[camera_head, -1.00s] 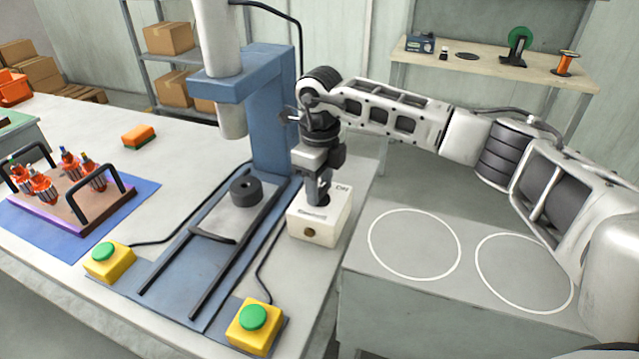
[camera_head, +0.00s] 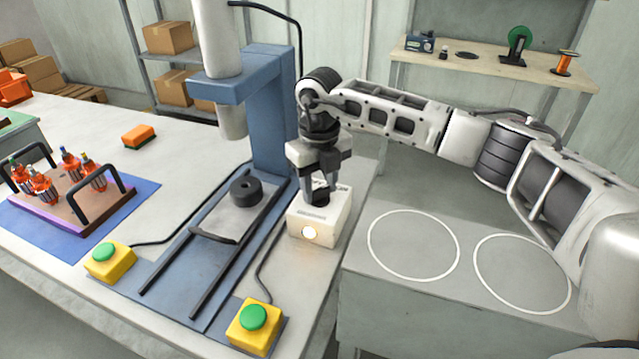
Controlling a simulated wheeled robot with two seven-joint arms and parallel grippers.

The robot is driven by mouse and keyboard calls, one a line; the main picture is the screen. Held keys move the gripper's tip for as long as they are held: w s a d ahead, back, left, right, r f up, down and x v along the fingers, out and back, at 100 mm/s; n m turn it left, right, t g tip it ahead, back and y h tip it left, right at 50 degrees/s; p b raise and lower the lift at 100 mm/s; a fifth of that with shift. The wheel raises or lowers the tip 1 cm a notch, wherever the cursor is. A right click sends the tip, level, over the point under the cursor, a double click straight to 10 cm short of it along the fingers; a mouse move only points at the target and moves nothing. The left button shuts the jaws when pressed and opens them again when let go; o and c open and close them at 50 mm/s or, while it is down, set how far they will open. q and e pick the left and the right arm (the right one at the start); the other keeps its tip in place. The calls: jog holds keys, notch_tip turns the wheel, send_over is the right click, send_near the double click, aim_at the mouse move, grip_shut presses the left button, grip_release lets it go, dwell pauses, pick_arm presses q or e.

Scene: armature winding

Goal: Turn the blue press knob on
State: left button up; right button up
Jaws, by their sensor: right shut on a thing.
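The blue press (camera_head: 272,120) stands on the table with its white ram above a dark round part (camera_head: 246,190). Beside its right foot is a white control box (camera_head: 322,225) with a round lamp (camera_head: 310,233) on its front, which glows warm white. My right gripper (camera_head: 320,198) points down onto the top of the box and is shut on the dark knob (camera_head: 319,199) there. The fingers hide most of the knob. My left gripper is not in view.
Two yellow boxes with green buttons (camera_head: 108,259) (camera_head: 253,325) stand at the press's front corners. A handled tray (camera_head: 75,205) with several orange armatures sits on a blue mat at left. A grey cabinet top (camera_head: 400,285) with two white circles is clear.

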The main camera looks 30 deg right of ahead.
aim_at(319, 188)
jog(key=shift+r, duration=0.1)
jog(key=o, duration=1)
notch_tip(319, 188, up, 16)
jog(key=shift+f+b, duration=0.1)
jog(key=shift+b, duration=0.45)
